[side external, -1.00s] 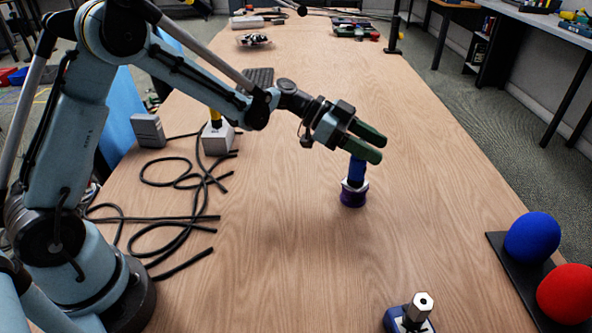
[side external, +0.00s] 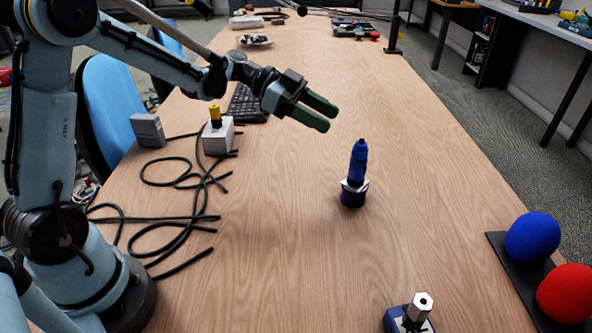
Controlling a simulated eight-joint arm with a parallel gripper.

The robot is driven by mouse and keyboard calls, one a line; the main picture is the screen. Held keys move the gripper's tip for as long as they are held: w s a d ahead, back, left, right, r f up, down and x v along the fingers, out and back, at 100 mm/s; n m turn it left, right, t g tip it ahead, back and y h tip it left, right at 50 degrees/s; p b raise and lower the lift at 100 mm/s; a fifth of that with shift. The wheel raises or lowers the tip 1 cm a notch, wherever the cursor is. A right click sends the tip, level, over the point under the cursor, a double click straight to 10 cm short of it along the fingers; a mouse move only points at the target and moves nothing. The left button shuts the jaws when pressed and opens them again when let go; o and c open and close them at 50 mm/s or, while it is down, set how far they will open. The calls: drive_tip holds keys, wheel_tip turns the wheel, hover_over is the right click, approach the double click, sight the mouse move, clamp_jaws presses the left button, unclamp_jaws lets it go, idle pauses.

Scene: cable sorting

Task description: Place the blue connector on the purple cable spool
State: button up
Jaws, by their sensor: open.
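The blue connector (side external: 358,163) stands upright on top of the purple cable spool (side external: 353,198) in the middle of the table. A light metallic collar shows where the two meet. My gripper (side external: 322,114) is open and empty. It is up and to the left of the connector in the picture, apart from it, with its green fingers pointing right and down.
Black cables (side external: 185,215) lie loose on the left of the table. A grey box with a yellow top (side external: 217,136), a grey block (side external: 148,130) and a keyboard (side external: 246,104) stand behind them. A blue and silver part (side external: 410,315) is at the front. Blue (side external: 533,238) and red (side external: 566,294) balls sit on the right.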

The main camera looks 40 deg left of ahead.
drive_tip(key=s+a+f+n+t+y, duration=0.1)
drive_tip(key=s+a+n+y, duration=0.1)
drive_tip(key=s+n+y, duration=0.4)
drive_tip(key=s+a+f+n+y, duration=0.1)
drive_tip(key=s+a+n+y, duration=0.1)
drive_tip(key=s+n+y, duration=0.4)
drive_tip(key=s+n, duration=0.1)
drive_tip(key=s, duration=0.4)
drive_tip(key=shift+s+a+f+t+y, duration=0.25)
drive_tip(key=shift+s+f+t+y, duration=0.05)
drive_tip(key=shift+s+t, duration=0.1)
